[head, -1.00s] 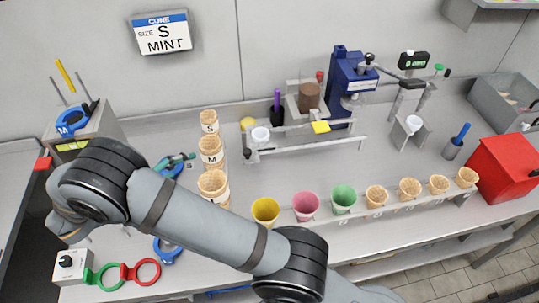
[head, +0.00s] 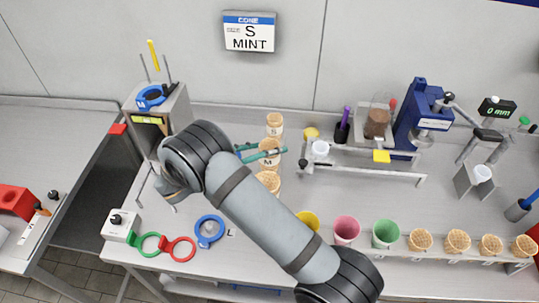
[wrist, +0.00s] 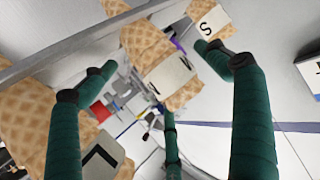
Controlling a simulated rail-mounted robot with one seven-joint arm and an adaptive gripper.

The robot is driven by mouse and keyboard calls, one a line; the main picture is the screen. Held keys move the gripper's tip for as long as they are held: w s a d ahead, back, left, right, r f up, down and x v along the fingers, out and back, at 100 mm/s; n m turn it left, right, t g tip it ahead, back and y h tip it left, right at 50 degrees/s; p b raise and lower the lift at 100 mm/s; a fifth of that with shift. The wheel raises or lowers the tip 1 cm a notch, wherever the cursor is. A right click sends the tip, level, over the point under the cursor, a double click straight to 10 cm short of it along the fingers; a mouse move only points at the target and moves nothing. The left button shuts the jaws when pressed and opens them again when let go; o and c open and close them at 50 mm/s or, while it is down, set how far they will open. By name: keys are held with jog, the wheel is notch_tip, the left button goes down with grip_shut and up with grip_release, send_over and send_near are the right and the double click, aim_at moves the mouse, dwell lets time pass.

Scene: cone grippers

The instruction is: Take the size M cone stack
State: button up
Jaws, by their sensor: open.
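The size M cone stack (head: 269,161) stands upright in a row between the size S stack (head: 275,130) and the size L stack (head: 267,182). My gripper (head: 266,153) has dark green fingers, open, reaching the M stack from the left. In the head view the fingers overlap the M stack, and my arm partly hides the L stack. In the wrist view the M stack (wrist: 147,48) lies between the spread fingers (wrist: 160,95). The S stack (wrist: 205,20) is at the upper right and the L stack (wrist: 30,125) at the lower left. Contact cannot be told.
A sign (head: 249,32) on the wall reads cone size S, mint. Yellow, pink (head: 346,230) and green (head: 386,233) cups and several cones stand along the front. A metal box (head: 160,113) is at the left. Blue, green and red rings (head: 179,249) lie in front.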

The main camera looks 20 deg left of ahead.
jog(key=shift+x, duration=0.9)
jog(key=shift+c, duration=0.2)
jog(key=c, duration=1)
jog(key=shift+o, duration=0.2)
